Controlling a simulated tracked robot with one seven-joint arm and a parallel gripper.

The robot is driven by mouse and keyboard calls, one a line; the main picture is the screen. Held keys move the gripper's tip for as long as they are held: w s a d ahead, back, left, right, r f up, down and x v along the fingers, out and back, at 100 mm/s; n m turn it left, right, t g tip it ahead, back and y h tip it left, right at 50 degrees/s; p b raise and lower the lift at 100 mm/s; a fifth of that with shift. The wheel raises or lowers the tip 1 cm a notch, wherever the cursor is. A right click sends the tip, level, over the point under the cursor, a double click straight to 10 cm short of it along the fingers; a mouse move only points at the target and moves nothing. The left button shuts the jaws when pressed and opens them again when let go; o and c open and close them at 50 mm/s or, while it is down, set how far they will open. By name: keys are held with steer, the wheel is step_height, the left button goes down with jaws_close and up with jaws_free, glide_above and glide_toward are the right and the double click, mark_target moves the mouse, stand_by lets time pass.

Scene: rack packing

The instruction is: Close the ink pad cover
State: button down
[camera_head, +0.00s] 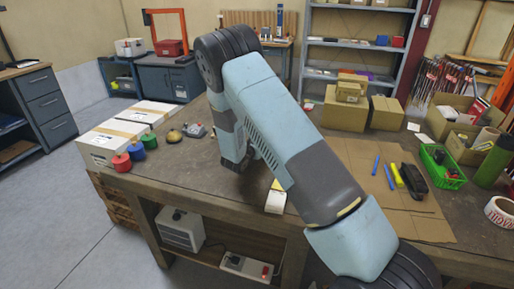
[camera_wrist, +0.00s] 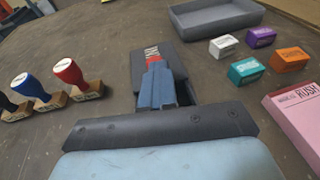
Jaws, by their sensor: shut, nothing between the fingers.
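In the wrist view, the ink pad (camera_wrist: 143,53) is a dark grey box with red and white "INK" lettering, directly ahead of my gripper (camera_wrist: 155,63). My gripper is shut and empty, its blue fingers together at or just above the near part of the pad. They hide part of it, so I cannot tell whether they touch it or how far its cover stands open. In the head view my arm reaches down to the table, and I cannot make out the pad or the fingertips.
Stamps with red (camera_wrist: 68,72), blue (camera_wrist: 24,85) and black handles stand at left. A grey tray (camera_wrist: 215,18) lies beyond, with several small coloured blocks (camera_wrist: 262,37) nearby. A pink "RUSH" box (camera_wrist: 292,108) is at right.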

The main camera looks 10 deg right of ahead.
steer(key=shift+w+r+t, duration=0.3)
steer(key=shift+w+r, duration=0.1)
steer(key=shift+r, duration=0.1)
steer(key=shift+s+a, duration=0.15)
steer(key=shift+a, duration=0.05)
steer(key=v, duration=1.2)
steer(key=shift+s+f, duration=0.25)
steer(key=shift+s, duration=0.3)
steer(key=shift+s+a+r, duration=0.15)
steer(key=shift+s+a, duration=0.1)
steer(key=shift+s, duration=0.15)
steer(key=s+d+r+m+g, duration=0.5)
steer(key=s+d+r+m, duration=0.25)
steer(key=d+r, duration=0.2)
steer(key=s+d+r+m+g, duration=0.4)
steer(key=s+d+r+m, duration=0.2)
steer(key=d+r+m, duration=0.3)
steer(key=s+r+m+y, duration=0.4)
steer(key=s+r+m, duration=0.2)
steer(key=s, duration=0.6)
steer(key=s+a+r+m+t+y, duration=0.1)
steer(key=s+r+m+y, duration=0.3)
steer(key=s, duration=0.8)
step_height(320, 180, up, 3)
steer(key=m, duration=0.2)
steer(key=shift+a+m+t+y, duration=0.2)
steer(key=shift+m+t+y, duration=0.1)
steer(key=shift+m+y, duration=0.1)
steer(key=shift+s, duration=0.15)
